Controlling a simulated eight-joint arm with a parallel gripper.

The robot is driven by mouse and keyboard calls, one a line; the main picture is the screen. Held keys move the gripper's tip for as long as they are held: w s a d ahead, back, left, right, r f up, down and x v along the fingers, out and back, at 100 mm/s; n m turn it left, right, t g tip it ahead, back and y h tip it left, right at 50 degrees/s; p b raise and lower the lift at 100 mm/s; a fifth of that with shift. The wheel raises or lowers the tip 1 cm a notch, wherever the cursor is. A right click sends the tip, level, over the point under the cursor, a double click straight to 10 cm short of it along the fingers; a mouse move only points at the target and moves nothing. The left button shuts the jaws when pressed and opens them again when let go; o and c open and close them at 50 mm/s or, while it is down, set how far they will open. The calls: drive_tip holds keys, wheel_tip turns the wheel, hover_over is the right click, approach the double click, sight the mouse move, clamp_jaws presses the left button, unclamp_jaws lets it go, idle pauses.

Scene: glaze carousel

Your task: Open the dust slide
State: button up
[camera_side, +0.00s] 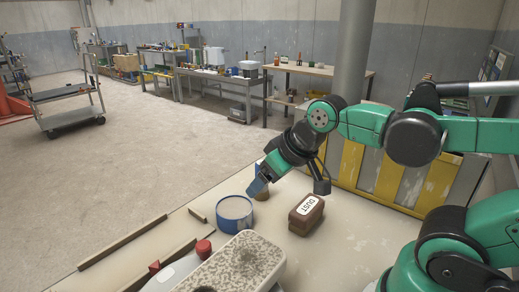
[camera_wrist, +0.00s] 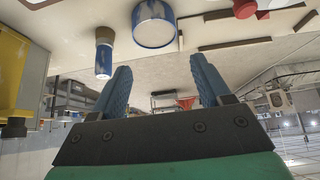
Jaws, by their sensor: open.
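A brown box with a white label reading DUST (camera_side: 306,214) sits on the pale table in the side view, right of the blue pot. Whether its slide is open or shut I cannot tell. I do not make out the box in the wrist view. My gripper (camera_side: 257,188) is above the table, left of the box and apart from it, tilted downward. In the wrist view its two blue fingers (camera_wrist: 162,78) are spread wide with nothing between them.
A blue pot with a pale top (camera_side: 235,214) stands beside my gripper; a brown-and-blue cylinder (camera_wrist: 104,52) is close by. Wooden strips (camera_side: 122,241) lie at left. Table right of the box is clear.

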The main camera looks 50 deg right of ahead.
drive_tip(key=w+d+r+m+g+h, duration=0.1)
drive_tip(key=w+d+r+g, duration=0.15)
drive_tip(key=d+r, duration=0.2)
drive_tip(key=w+d+r+m+g, duration=0.1)
drive_tip(key=w+d+r, duration=0.2)
drive_tip(key=d, duration=0.3)
drive_tip(key=d+g, duration=0.1)
drive_tip(key=d, duration=0.3)
drive_tip(key=d+r+g, duration=0.1)
drive_tip(key=d, duration=0.3)
drive_tip(key=d+m+g+y, duration=0.1)
drive_tip(key=d, duration=0.3)
drive_tip(key=shift+w+d+r, duration=0.15)
drive_tip(key=shift+d, duration=0.2)
drive_tip(key=shift+s+d+f, duration=0.2)
drive_tip(key=shift+d, duration=0.3)
drive_tip(key=shift+f, duration=2.7)
clamp_jaws()
